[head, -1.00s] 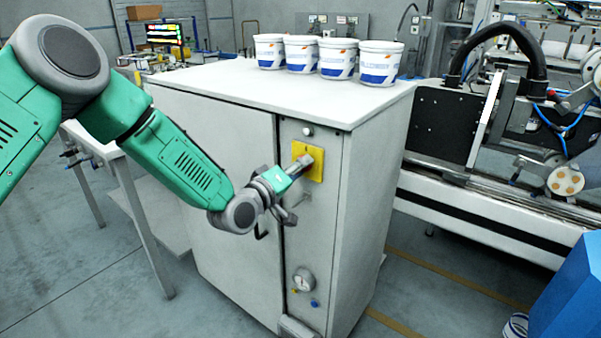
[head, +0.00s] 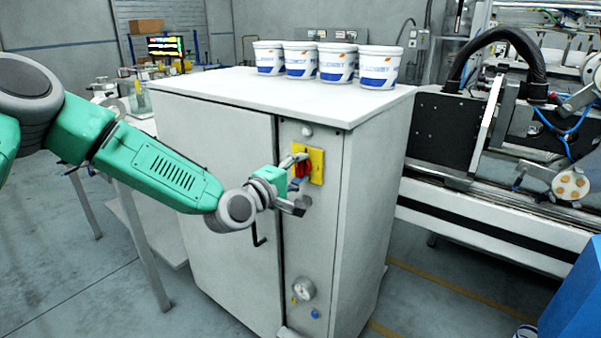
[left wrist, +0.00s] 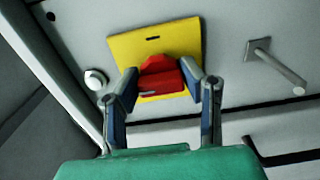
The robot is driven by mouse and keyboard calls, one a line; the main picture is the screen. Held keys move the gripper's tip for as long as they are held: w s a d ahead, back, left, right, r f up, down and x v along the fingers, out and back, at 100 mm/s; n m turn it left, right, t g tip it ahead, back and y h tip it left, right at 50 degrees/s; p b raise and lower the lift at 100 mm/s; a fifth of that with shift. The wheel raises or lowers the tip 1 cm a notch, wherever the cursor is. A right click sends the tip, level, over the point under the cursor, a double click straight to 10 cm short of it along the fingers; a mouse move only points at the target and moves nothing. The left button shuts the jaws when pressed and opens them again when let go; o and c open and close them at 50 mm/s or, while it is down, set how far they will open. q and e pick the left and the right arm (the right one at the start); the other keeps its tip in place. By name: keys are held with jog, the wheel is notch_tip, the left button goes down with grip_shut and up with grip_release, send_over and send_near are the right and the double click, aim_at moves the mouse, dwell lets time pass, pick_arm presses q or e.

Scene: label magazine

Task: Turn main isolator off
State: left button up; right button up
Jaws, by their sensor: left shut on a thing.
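The main isolator is a red rotary handle (head: 301,169) on a yellow plate (head: 317,165), on the grey cabinet's narrow front panel. In the left wrist view the red handle (left wrist: 162,77) sits in the middle of the yellow plate (left wrist: 150,46), with a dark slot mark near the plate's edge. My left gripper (head: 300,173) is at the handle, with one finger on each side of it. In the left wrist view its fingers (left wrist: 163,85) are closed about the red handle. The handle's far side is partly hidden by the fingers. My right gripper is in neither view.
The cabinet (head: 215,150) has a black door handle (head: 259,236) below my gripper and a gauge (head: 303,288) lower down. Several white tubs (head: 321,63) stand on top. A round white knob (left wrist: 95,79) and a metal peg (left wrist: 275,66) flank the plate. A machine (head: 490,150) stands right.

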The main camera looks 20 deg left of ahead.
pick_arm(q)
jog(key=shift+s+f, duration=0.15)
jog(key=shift+f, duration=0.3)
jog(key=o, duration=1.2)
jog(key=shift+c, duration=0.2)
jog(key=shift+a+r, duration=0.1)
jog(key=shift+r, duration=0.05)
jog(key=shift+r, duration=0.1)
jog(key=v, duration=1.1)
jog(key=shift+s+a, duration=0.2)
jog(key=shift+s, duration=0.15)
